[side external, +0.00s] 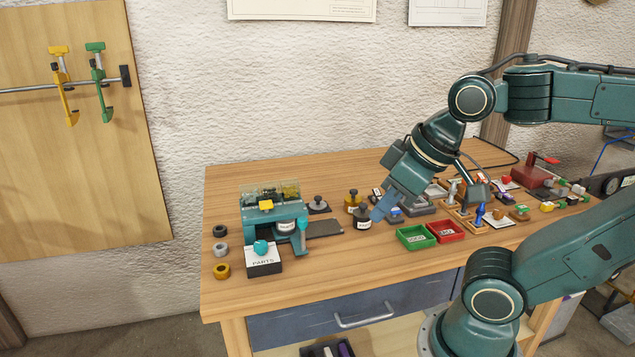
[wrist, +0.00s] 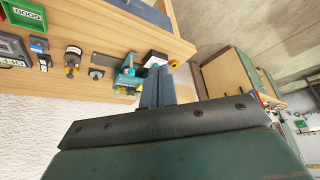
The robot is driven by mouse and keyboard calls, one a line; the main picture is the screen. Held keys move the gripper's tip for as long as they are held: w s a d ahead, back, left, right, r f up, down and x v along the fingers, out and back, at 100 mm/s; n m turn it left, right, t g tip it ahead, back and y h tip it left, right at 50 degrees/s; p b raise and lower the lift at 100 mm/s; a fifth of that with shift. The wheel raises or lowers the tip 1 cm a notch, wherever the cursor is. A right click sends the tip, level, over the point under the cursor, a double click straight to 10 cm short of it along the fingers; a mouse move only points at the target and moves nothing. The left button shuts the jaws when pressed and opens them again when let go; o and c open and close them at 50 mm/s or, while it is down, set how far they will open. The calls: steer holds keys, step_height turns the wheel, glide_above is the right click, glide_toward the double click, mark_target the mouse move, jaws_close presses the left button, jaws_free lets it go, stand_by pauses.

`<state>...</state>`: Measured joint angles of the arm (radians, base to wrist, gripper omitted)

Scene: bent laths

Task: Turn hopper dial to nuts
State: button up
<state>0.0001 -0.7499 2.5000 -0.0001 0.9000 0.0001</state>
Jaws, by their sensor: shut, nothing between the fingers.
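The teal hopper (side external: 290,213) stands at the left of the bench, with a clear top bin holding yellowish and dark pieces. A rounded teal knob (side external: 261,247) shows at its front, just above a box labelled PARTS (side external: 263,262); I cannot read any dial mark or setting. My gripper (side external: 377,216) is shut and empty, to the right of the hopper and apart from it, its blue fingers pointing down and left. In the wrist view the shut fingers (wrist: 156,70) show beside the hopper (wrist: 128,76), whose dial face I cannot make out.
A green tray (side external: 416,237) and a red tray (side external: 446,232) lie right of the gripper. Three rings (side external: 221,249) lie at the left edge. Small tools and parts crowd the right side; the front middle is clear.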

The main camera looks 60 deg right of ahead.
steer(key=o, duration=0.7)
steer(key=shift+w+r, duration=0.1)
steer(key=o, duration=0.3)
steer(key=shift+w+r, duration=0.1)
steer(key=shift+w, duration=0.15)
steer(key=shift+o, duration=0.2)
steer(key=n+g, duration=0.6)
steer(key=n, duration=0.4)
glide_above(260, 243)
step_height(260, 243, down, 7)
steer(key=shift+w+d, duration=0.1)
steer(key=shift+f, duration=0.3)
steer(key=f, duration=1.3)
steer(key=shift+s+f, duration=0.2)
